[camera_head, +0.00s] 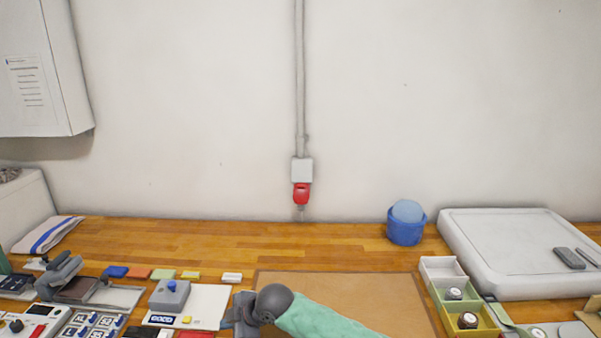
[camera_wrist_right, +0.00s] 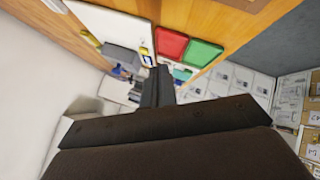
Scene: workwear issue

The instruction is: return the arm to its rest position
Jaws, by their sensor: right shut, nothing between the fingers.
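My right arm, in a green sleeve (camera_head: 325,318), enters the head view from the bottom centre and reaches left. Its dark grey right gripper (camera_head: 238,315) is over the left edge of the brown mat (camera_head: 340,288), beside a white sheet. In the right wrist view its dark fingers (camera_wrist_right: 158,86) are together, with nothing held between them. My left arm and gripper are not in view.
Left of the gripper are a grey box with a blue knob (camera_head: 170,293) and several coloured blocks. Right are small open boxes (camera_head: 441,268), a blue tub (camera_head: 405,227) and a white tray (camera_head: 500,285). The wrist view shows a red pad (camera_wrist_right: 171,44) and a green pad (camera_wrist_right: 203,54).

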